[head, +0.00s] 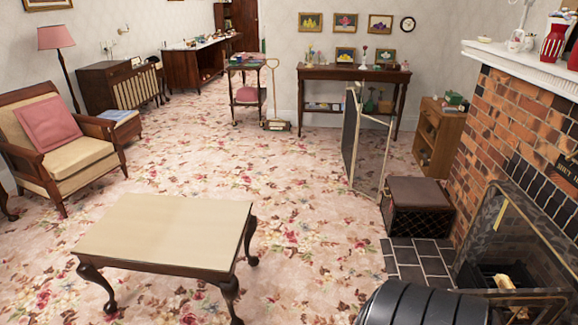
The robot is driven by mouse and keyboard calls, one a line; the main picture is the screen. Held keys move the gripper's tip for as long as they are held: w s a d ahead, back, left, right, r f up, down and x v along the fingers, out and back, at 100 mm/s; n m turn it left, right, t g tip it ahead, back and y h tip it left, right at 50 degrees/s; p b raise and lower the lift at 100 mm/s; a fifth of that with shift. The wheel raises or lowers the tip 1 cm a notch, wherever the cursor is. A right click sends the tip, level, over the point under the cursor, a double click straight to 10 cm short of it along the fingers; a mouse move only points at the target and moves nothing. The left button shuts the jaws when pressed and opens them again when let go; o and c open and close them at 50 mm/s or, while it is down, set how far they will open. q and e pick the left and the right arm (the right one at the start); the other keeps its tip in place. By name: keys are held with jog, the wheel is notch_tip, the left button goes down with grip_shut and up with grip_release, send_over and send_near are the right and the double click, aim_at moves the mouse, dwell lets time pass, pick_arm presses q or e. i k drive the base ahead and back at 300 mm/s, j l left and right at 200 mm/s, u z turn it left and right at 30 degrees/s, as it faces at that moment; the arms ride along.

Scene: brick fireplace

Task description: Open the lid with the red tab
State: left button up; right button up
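A dark box (416,219) with a brown padded lid (418,191) stands on the floor at the right, beside the brick fireplace. Its lid looks shut. I cannot make out a red tab on it or on anything else in the head view. Neither of my grippers is in view.
A low cream-topped table (165,232) stands in front at the left. A folding screen (366,143) stands just behind the box. The fireplace (520,125) with a mesh guard (515,235) is at the right. A black ribbed thing (422,305) fills the bottom right. Carpet between is clear.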

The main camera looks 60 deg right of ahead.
aim_at(426, 193)
jog(key=i+l+u, duration=0.1)
jog(key=u, duration=1.2)
jog(key=l+z, duration=0.1)
jog(key=l, duration=0.95)
jog(key=l+z, duration=0.2)
jog(key=l, duration=0.55)
jog(key=l+z, duration=0.2)
jog(key=l, duration=0.55)
jog(key=i+l+z, duration=0.2)
jog(key=l, duration=0.5)
jog(key=k+l+z, duration=0.1)
jog(key=l+z, duration=0.8)
jog(key=i+l+z, duration=0.1)
jog(key=l+z, duration=0.4)
jog(key=i+l+z, duration=0.15)
jog(key=l+z, duration=0.3)
